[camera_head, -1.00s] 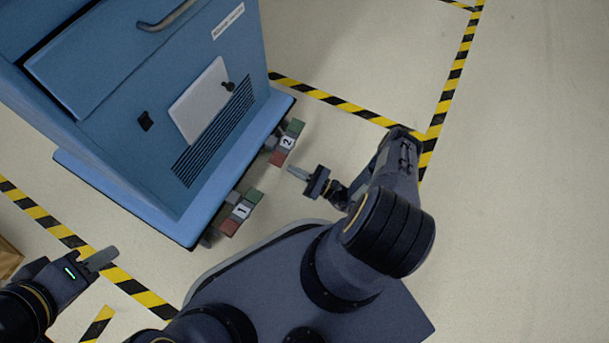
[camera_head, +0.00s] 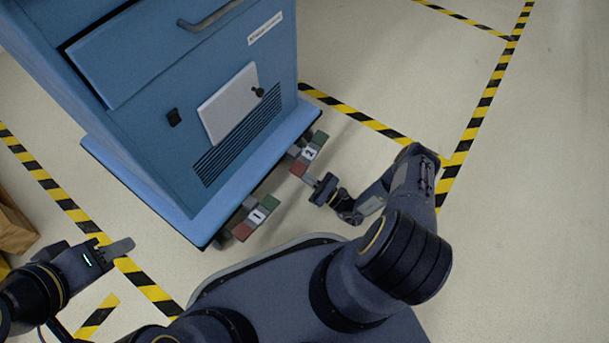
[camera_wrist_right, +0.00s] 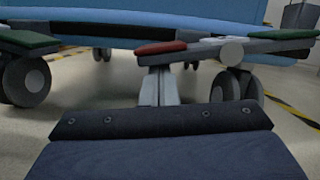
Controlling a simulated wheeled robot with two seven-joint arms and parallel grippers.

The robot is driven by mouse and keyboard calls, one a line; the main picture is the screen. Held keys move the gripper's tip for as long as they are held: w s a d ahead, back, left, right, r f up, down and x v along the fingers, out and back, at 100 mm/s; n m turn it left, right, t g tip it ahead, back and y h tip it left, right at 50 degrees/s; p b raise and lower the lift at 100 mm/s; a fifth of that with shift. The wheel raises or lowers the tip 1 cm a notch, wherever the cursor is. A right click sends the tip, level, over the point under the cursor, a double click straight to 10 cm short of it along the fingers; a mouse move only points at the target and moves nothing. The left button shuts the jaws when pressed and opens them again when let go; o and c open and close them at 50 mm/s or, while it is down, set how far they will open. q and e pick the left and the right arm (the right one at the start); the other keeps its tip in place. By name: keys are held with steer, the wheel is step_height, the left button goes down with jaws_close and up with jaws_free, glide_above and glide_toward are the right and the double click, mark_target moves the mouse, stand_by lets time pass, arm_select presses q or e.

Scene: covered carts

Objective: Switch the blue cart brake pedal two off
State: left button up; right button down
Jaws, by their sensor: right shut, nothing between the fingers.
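The blue cart (camera_head: 150,150) stands at the left in the head view. Pedal two (camera_head: 309,153) juts from its lower edge, with a green end, a white "2" label and a red end. My right gripper (camera_head: 309,181) is shut and empty, its tips at the red end of pedal two. In the right wrist view the shut fingers (camera_wrist_right: 160,88) point at the red pad (camera_wrist_right: 160,48), their tips just below it. I cannot tell whether they touch. The green pad (camera_wrist_right: 275,34) is to its right. My left gripper (camera_head: 118,249) is away at the lower left; its finger gap is hidden.
Pedal one (camera_head: 257,216) juts from the same cart edge, nearer to me. The cart's wheels (camera_wrist_right: 26,80) show beneath it in the right wrist view. Yellow-black floor tape (camera_head: 360,117) surrounds the cart. A brown box (camera_head: 14,228) is at the left edge. The right-hand floor is clear.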

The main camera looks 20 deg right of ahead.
mark_target(303, 174)
steer(key=shift+a+r+m, duration=0.1)
steer(key=shift+r+m, duration=0.25)
steer(key=shift+m, duration=0.15)
steer(key=shift+s+r, duration=0.1)
arm_select(q)
steer(key=shift+r+p, duration=0.35)
arm_select(e)
steer(key=shift+s+a+r, duration=0.1)
steer(key=shift+a+r, duration=0.05)
steer(key=shift+r, duration=0.35)
steer(key=shift+s+a+r, duration=0.1)
steer(key=shift+r, duration=0.35)
steer(key=shift+r, duration=0.1)
